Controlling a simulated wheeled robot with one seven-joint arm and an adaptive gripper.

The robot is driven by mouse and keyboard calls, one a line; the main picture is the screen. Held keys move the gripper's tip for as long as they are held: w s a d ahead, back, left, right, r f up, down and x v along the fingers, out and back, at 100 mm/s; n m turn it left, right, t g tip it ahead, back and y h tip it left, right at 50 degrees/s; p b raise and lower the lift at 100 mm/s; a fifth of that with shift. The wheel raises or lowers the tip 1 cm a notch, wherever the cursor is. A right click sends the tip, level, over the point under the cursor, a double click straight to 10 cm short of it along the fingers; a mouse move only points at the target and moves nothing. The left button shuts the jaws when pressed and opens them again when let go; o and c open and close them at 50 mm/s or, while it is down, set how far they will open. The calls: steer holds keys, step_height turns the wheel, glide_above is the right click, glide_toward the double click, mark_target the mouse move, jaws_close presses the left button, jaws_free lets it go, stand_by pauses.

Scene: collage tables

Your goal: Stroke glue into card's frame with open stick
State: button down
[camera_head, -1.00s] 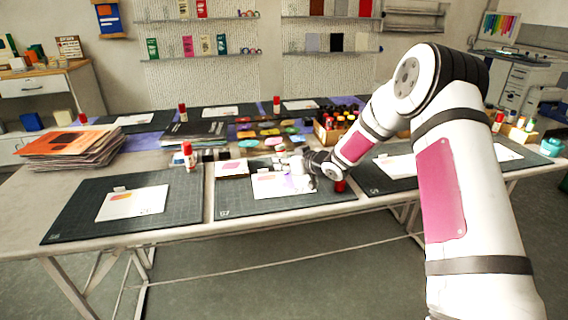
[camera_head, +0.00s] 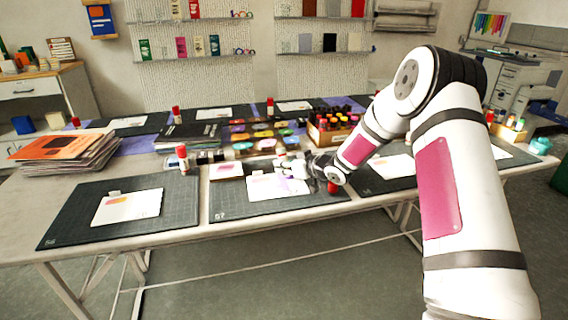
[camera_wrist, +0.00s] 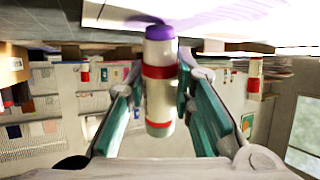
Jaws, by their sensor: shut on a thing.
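My gripper (camera_wrist: 155,98) is shut on an open glue stick (camera_wrist: 160,95), white with red bands, in the wrist view. Its purple end (camera_wrist: 160,32) meets or nearly meets the pale card surface; exact contact is unclear. A purple smear (camera_wrist: 225,20) shows on the card there. In the head view, my gripper (camera_head: 288,168) is over the white card (camera_head: 262,186) on the middle dark mat (camera_head: 235,208). Purple shows on the card's right part. The stick is hard to make out there. A red cap (camera_head: 332,187) is on the mat to the right.
Red-capped glue sticks, such as one at the left (camera_head: 183,158), stand around the table. A box of bottles (camera_head: 330,133) and coloured pads (camera_head: 240,147) lie behind. Neighbouring mats hold cards, such as the left one (camera_head: 127,207). Stacked folders (camera_head: 68,152) sit far left.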

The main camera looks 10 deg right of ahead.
steer(key=shift+s, duration=0.35)
steer(key=shift+s+a+p, duration=0.1)
steer(key=shift+s+p, duration=0.75)
steer(key=shift+s, duration=1.4)
steer(key=shift+d, duration=1.1)
steer(key=shift+w, duration=0.85)
steer(key=shift+w, duration=0.1)
steer(key=shift+w+b, duration=0.6)
steer(key=shift+w, duration=1.65)
step_height(320, 180, up, 7)
steer(key=p, duration=0.4)
steer(key=shift+p, duration=0.4)
